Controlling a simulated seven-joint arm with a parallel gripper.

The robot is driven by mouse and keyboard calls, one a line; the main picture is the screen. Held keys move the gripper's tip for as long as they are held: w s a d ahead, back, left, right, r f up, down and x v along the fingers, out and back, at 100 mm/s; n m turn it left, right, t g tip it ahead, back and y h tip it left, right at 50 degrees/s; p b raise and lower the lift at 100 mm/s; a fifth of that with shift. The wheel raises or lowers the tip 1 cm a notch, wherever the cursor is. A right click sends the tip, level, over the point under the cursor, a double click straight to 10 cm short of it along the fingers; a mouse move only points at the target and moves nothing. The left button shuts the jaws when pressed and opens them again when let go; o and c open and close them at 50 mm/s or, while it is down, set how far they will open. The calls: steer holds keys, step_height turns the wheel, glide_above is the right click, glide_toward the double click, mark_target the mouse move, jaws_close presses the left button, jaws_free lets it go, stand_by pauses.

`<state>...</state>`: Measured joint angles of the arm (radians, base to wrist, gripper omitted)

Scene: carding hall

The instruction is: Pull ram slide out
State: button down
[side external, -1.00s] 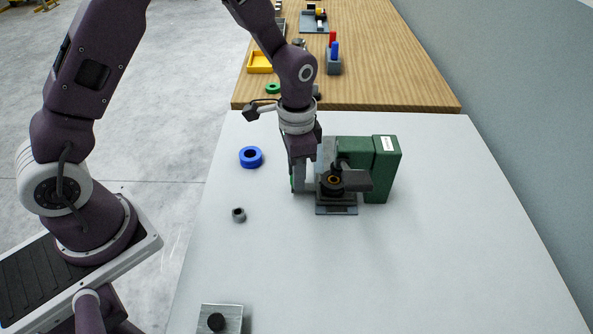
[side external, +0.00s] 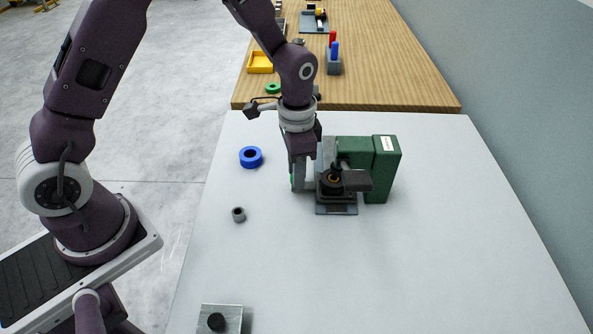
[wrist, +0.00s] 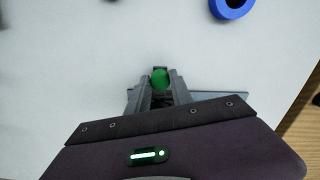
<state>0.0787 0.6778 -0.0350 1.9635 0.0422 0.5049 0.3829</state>
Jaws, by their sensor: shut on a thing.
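A green press-like machine (side external: 386,165) stands on the white table, with a grey base plate (side external: 337,209) and a dark grey block at its front. A dark round part with an orange-brown ring (side external: 334,179) sits in the middle. My gripper (side external: 298,187) is at the machine's left side, pointing down. In the wrist view my gripper (wrist: 160,88) is shut on a round green knob (wrist: 160,78), which shows between the fingertips. In the side view the knob is mostly hidden behind the fingers. I cannot see clearly how it joins the ram slide.
A blue ring (side external: 251,157) and a small grey ring (side external: 238,214) lie on the table left of the machine. A metal block with a black knob (side external: 216,321) is at the near left. The right of the table is clear. A wooden bench (side external: 400,70) stands behind.

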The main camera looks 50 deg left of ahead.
steer(key=w+a, duration=0.8)
steer(key=shift+w+a, duration=0.3)
steer(key=c, duration=1.1)
jaws_free()
steer(key=shift+c, duration=0.2)
step_height(320, 180, up, 7)
steer(key=shift+r, duration=0.1)
